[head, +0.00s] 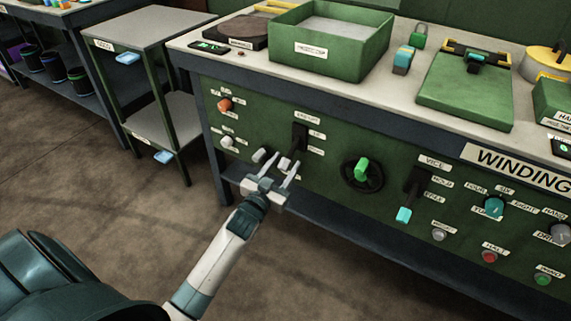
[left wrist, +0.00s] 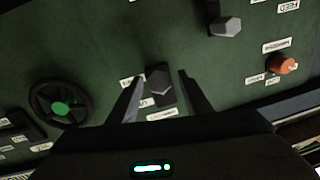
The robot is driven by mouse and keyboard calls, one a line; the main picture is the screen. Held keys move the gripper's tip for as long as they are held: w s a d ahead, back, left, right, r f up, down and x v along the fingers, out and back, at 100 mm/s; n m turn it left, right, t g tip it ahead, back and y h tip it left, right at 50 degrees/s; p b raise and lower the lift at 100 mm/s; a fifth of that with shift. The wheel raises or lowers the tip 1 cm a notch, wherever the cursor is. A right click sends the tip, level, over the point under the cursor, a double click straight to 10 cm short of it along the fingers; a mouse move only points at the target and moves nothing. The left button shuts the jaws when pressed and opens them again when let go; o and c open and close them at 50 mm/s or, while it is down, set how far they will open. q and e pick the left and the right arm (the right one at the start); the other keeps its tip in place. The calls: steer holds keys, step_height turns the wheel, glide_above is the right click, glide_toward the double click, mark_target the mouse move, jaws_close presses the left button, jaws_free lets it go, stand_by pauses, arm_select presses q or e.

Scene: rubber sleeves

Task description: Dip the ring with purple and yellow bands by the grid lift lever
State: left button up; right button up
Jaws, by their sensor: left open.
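A lever with a black slot plate (head: 299,137) and a pale grip (head: 285,163) is on the green panel. Its small labels are too blurred to confirm as grid lift. My left gripper (head: 282,168) is open in front of it, fingers pointing at the panel. In the left wrist view, a dark grey grip (left wrist: 160,82) stands between the spread fingers (left wrist: 158,85), with gaps on both sides. An open green tank (head: 330,62) with a grey surface inside stands on the bench above. I cannot make out a ring with purple and yellow bands. My right gripper is not in view.
Close by on the panel are an orange knob (head: 225,105), a pale knob (head: 226,141), another grey knob (head: 258,155) and a black handwheel (head: 375,182) with a green handle. A cyan-tipped lever (head: 404,214) is further right. The floor before the panel is clear.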

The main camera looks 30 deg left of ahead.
arm_select(q)
steer(key=shift+w, duration=0.5)
jaws_close()
